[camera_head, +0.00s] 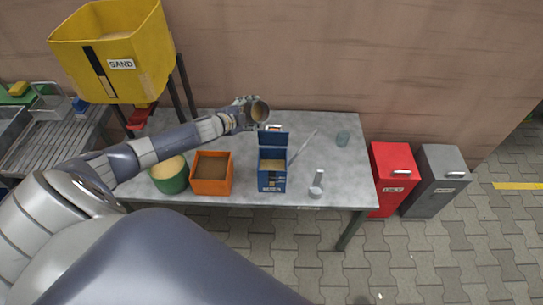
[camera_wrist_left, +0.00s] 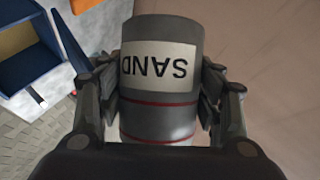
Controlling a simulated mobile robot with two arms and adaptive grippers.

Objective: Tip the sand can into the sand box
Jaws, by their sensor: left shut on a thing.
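My left gripper (camera_head: 248,113) is shut on the grey sand can (camera_head: 260,111), behind the blue box. In the left wrist view the can (camera_wrist_left: 160,75) sits between both fingers (camera_wrist_left: 160,100), its white SAND label upside down and two red bands around it. My right gripper is not in view.
A green tub (camera_head: 171,185) and an orange bin (camera_head: 211,187) stand left of the box. A yellow SAND hopper (camera_head: 135,75) rises at the upper left. Red and grey bins flank the table (camera_head: 345,180).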

